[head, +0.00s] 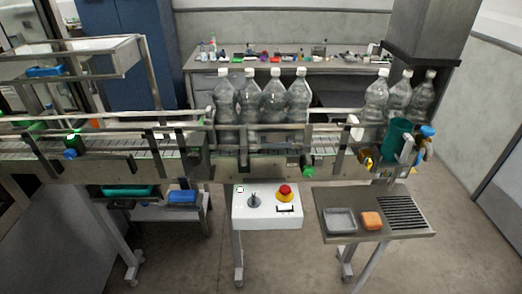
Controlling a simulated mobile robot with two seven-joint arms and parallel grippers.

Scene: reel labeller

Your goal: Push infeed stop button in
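A red mushroom-shaped button (285,189) on a yellow base sits on the right part of a white control box (267,219). The box stands on a metal leg in front of the conveyor, near the middle of the head view. The red cap stands above its yellow collar, and nothing covers it. I cannot tell from here whether it is pressed in. A dark knob or switch (254,201) is left of the button on the same box. Neither of my grippers shows in the head view.
The conveyor (110,148) runs across behind the box, carrying several clear bottles (250,98). A steel side table (375,222) with a grey tray (341,220) and orange block (371,220) stands right of the box. A cluttered bench (335,65) is behind. The floor in front is clear.

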